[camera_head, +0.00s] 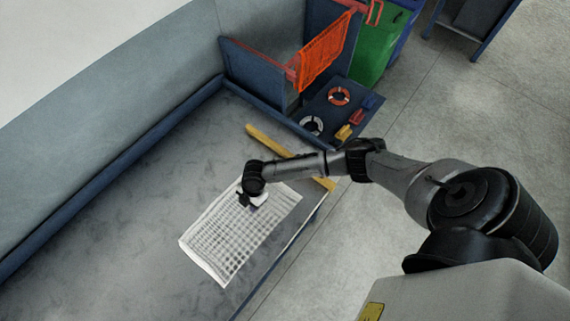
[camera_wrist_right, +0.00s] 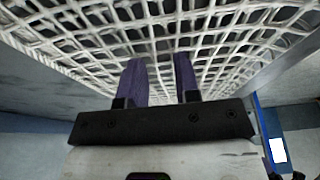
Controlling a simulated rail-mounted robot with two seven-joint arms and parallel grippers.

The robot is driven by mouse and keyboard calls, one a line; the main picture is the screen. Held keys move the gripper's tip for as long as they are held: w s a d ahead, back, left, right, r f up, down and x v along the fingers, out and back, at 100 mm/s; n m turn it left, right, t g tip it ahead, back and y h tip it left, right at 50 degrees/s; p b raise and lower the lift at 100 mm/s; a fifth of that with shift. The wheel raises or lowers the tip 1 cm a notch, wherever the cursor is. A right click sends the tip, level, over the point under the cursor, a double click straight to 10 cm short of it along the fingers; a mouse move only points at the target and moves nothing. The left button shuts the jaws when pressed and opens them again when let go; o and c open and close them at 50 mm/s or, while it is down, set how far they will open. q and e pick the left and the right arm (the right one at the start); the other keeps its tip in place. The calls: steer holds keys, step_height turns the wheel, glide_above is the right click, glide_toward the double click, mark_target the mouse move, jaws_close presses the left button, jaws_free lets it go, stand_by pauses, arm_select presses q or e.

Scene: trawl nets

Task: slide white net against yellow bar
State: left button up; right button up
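The white net (camera_head: 232,240) lies flat on the grey table, a rectangular grid with a solid pale border. The yellow bar (camera_head: 270,144) lies slantwise on the table beyond the net's far end. The middle of the bar is hidden behind my right arm. A strip of bare table shows between net and bar. My right gripper (camera_head: 247,203) is over the far end of the net. In the right wrist view its two purple fingers (camera_wrist_right: 160,70) are apart, with net strands (camera_wrist_right: 85,35) visible between and around them. Contact with the net cannot be told. My left gripper is not in view.
The table (camera_head: 130,230) has a raised blue edge (camera_head: 120,160) along its left and far sides. Beyond it are an orange net (camera_head: 325,50) on a rail, a red ring (camera_head: 339,96), a white ring (camera_head: 311,125) and a green bin (camera_head: 378,50). Table left of the net is clear.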

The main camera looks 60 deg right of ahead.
mark_target(268, 188)
steer(key=shift+s+d, duration=0.15)
steer(key=shift+d, duration=1.65)
steer(key=shift+s+d+b, duration=0.1)
steer(key=shift+d+b, duration=0.2)
steer(key=shift+d, duration=1.05)
steer(key=shift+s+d+b, duration=0.1)
steer(key=shift+d+b, duration=0.2)
steer(key=shift+d, duration=1.15)
steer(key=shift+r+p, duration=0.4)
steer(key=shift+p, duration=0.05)
step_height(268, 188, up, 6)
steer(key=p, duration=0.5)
steer(key=shift+r, duration=0.15)
steer(key=shift+a, duration=0.1)
